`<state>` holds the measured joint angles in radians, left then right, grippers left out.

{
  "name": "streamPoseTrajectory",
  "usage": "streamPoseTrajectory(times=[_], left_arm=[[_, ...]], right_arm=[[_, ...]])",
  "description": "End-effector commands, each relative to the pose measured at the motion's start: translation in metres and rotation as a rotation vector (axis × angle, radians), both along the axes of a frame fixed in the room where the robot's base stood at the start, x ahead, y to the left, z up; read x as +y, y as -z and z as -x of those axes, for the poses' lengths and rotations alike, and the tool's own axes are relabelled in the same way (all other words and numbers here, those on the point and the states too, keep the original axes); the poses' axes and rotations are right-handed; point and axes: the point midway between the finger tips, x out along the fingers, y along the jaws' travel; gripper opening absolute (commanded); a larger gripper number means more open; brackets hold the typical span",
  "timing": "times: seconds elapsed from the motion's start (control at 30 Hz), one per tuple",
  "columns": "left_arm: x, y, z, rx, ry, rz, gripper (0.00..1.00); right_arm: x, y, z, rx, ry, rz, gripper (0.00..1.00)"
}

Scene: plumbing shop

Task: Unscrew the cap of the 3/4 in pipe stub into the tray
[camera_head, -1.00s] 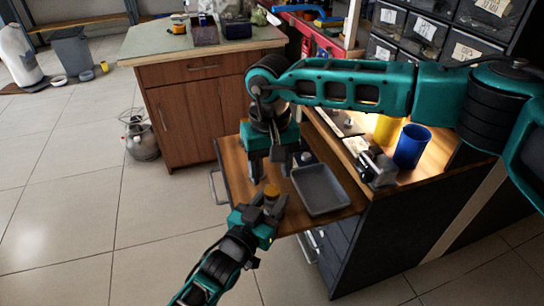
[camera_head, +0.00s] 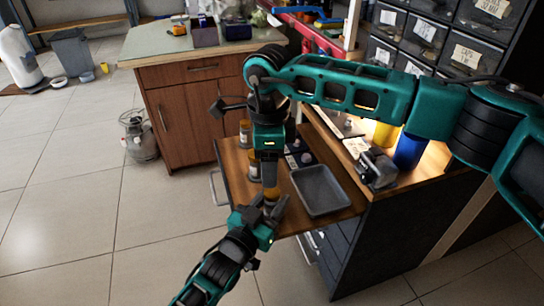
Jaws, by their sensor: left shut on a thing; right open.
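My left gripper (camera_head: 264,212), low in the head view, is shut on a pipe stub (camera_head: 269,205), mostly hidden between its fingers. The stub stands upright with an orange-yellow cap (camera_head: 270,193) on top. My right gripper (camera_head: 267,179) points down from above, right over the cap, with its fingers seen edge-on. It is open; whether its fingers touch the cap cannot be told. The grey tray (camera_head: 322,191) lies on the wooden surface just to the right of both grippers and looks empty.
Two small containers with orange tops (camera_head: 245,133) (camera_head: 254,163) stand on the wooden surface left of my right gripper. A blue cup (camera_head: 409,150), a yellow cup (camera_head: 386,132) and a metal device (camera_head: 377,168) stand on the bench at right. Open floor lies to the left.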

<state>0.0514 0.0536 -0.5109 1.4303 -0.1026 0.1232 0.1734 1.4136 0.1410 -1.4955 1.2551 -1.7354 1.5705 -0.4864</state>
Motion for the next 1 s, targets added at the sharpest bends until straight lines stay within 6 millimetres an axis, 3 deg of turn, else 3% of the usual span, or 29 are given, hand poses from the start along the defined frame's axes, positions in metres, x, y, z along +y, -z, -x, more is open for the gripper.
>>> streamPoseTrajectory(times=[0.4, 0.6, 0.83, 1.0], left_arm=[[0.000, 0.001, 0.000, 0.002, 0.000, -0.001, 0.00], [0.000, 0.001, 0.000, 0.002, 0.000, -0.001, 0.00], [0.000, 0.001, 0.000, 0.002, 0.000, -0.001, 0.00], [0.000, 0.001, 0.000, 0.002, 0.000, -0.001, 0.00]], right_arm=[[-0.003, -0.007, -0.001, 0.002, 0.789, -0.001, 0.57], [-0.004, -0.010, -0.002, 0.003, 1.096, 0.000, 0.57], [-0.006, -0.010, -0.002, 0.003, 1.265, 0.001, 0.57], [-0.006, 0.004, -0.002, 0.004, 1.285, 0.004, 0.57]])
